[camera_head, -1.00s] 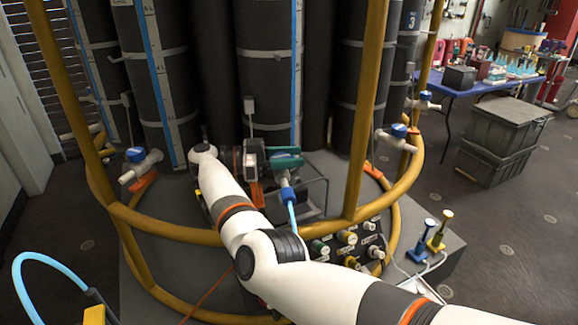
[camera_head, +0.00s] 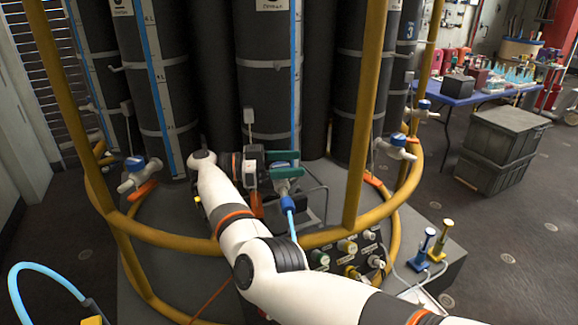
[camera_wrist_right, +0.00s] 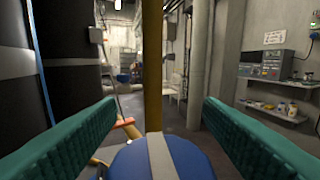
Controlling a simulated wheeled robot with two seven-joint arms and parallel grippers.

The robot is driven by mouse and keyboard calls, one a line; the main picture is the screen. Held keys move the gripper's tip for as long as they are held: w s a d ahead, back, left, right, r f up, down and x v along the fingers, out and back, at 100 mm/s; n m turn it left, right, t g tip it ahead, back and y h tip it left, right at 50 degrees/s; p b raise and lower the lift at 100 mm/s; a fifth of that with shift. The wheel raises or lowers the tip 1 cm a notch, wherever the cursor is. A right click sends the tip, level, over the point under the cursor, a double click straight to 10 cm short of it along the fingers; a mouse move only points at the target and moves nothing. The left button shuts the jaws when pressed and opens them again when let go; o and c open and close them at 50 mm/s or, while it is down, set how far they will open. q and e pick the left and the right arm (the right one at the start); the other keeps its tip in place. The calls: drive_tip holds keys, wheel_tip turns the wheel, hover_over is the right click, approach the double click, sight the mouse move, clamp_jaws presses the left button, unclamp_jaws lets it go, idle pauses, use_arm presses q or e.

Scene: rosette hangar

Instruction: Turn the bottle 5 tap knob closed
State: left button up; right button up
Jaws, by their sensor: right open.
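The centre tap (camera_head: 284,187) is on the middle dark bottle, with a light blue hose running down from it. My right gripper (camera_head: 284,164) is at this tap, its teal fingers one behind the other and apart. In the right wrist view, a blue knob (camera_wrist_right: 163,162) with a pale stripe shows at the bottom, between the open fingers of my right gripper (camera_wrist_right: 160,135). The stripe runs nearly up and down in that picture. The fingers hide most of the knob in the head view. I cannot read the bottle's number there. My left gripper is not in view.
A yellow rail (camera_head: 180,238) rings the bottles, with upright posts. Other blue-knobbed taps stand at left (camera_head: 135,164) and right (camera_head: 398,141). A connector panel (camera_head: 347,258) lies below.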

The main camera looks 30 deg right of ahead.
sight(289, 165)
wheel_tip(289, 165, up, 9)
drive_tip(key=shift+r, duration=0.2)
idle(0.4)
